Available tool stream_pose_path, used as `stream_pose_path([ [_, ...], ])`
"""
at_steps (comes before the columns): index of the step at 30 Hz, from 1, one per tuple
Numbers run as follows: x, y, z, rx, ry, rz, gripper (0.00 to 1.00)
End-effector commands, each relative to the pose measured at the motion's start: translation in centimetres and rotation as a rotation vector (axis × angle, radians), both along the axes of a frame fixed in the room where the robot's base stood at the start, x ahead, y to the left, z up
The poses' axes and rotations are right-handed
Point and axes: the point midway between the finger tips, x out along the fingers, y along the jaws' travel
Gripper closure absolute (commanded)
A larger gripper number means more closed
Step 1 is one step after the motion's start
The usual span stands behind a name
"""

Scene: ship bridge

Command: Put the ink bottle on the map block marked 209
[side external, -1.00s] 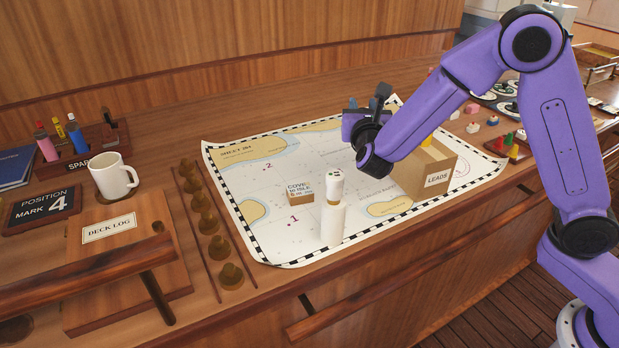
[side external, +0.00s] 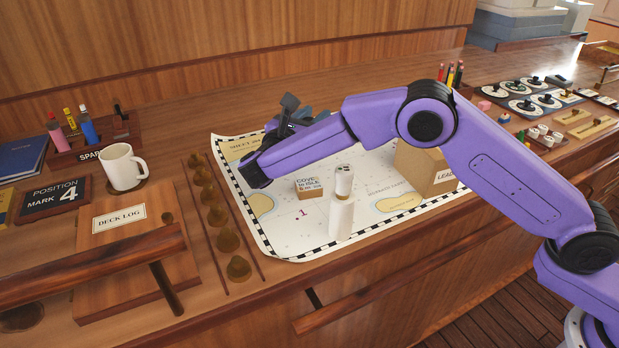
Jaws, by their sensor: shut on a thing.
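My gripper (side external: 290,108) is over the far left part of the chart, largely hidden behind my own forearm. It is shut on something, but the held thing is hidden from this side. I cannot make out an ink bottle for certain. A small block with a white top label reading "COVE to ISLE" (side external: 308,188) lies on the chart, in front and to the right of my gripper. The small lettering below, where a number may stand, is too small to read. My gripper is above the chart, apart from this block.
A tall white container (side external: 341,215) stands near the block on the chart (side external: 290,243). A cardboard LEADS box (side external: 419,171) stands to the right, partly behind my arm. Left are brass weights (side external: 228,240), a DECK LOG board (side external: 105,245), a mug (side external: 120,167) and a SPARE rack (side external: 118,140) with coloured bottles.

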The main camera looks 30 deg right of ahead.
Motion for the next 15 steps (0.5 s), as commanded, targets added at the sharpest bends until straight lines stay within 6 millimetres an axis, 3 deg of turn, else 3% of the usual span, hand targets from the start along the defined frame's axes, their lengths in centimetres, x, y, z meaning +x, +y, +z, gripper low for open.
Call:
stream_pose_path([
  [9, 0.0, 0.0, -5.1, -0.003, 0.002, -0.001, 0.98],
  [15, 0.0, 0.1, -6.4, -0.001, 0.000, 0.000, 0.98],
])
